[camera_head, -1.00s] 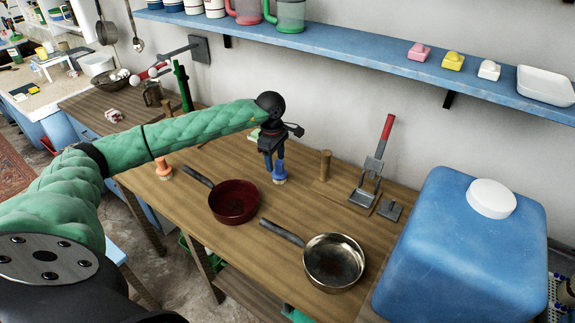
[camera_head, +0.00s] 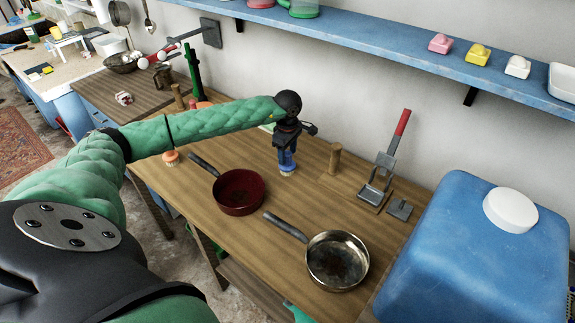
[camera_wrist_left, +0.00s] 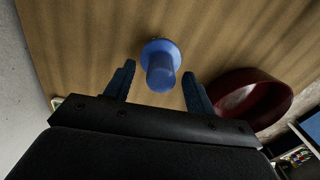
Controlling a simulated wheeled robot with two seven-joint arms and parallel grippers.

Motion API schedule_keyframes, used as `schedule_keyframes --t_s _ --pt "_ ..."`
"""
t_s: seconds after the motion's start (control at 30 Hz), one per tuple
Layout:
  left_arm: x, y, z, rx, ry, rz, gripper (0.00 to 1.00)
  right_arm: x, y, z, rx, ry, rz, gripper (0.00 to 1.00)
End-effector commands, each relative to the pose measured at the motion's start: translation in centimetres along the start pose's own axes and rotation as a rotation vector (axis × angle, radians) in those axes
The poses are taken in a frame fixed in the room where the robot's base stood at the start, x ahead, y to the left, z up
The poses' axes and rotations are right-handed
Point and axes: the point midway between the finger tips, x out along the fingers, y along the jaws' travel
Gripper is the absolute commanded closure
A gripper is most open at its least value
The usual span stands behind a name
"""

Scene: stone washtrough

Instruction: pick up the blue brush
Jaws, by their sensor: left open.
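The blue brush (camera_head: 287,170) stands upright on the wooden table, with its pale bristles down. In the left wrist view the blue brush (camera_wrist_left: 160,66) shows its round handle and wider base. My left gripper (camera_head: 286,158) points down over the brush from above. In the wrist view its two dark-blue fingers (camera_wrist_left: 159,72) are apart, one on each side of the handle, with a visible gap to each. The fingers partly hide the brush in the head view.
A dark red pan (camera_head: 240,192) stands close to the brush, and a steel pan (camera_head: 337,260) lies nearer the front. A wooden peg (camera_head: 334,159) and a red-handled press (camera_head: 385,165) stand to the right. An orange brush (camera_head: 171,157) stands left. A large blue container (camera_head: 470,250) fills the right.

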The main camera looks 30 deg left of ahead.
Motion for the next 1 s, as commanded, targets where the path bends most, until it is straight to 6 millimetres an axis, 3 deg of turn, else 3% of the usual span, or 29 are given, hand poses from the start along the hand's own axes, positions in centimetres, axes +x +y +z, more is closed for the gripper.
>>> schedule_keyframes --t_s 0.1,0.3,0.57,0.87,1.0 --pt "1.1 0.0 0.0 -0.001 0.0 0.0 0.45 -0.6 -0.1 -0.3 0.001 0.005 -0.002 0.64" --pt "1.1 0.0 0.0 -0.001 0.0 0.001 0.45 -0.6 -0.1 -0.3 0.001 0.001 -0.002 0.64" --pt "1.1 0.0 0.0 -0.001 0.0 0.001 0.94 -0.6 -0.1 -0.2 0.001 0.0 -0.002 0.64" --pt "0.8 0.0 0.0 -0.001 0.0 0.001 0.94 -0.6 -0.1 -0.3 0.001 0.002 -0.002 0.64" --pt "-0.5 0.1 0.0 0.0 0.0 0.002 0.94 -0.6 -0.1 -0.3 0.0 0.007 -0.001 0.64"
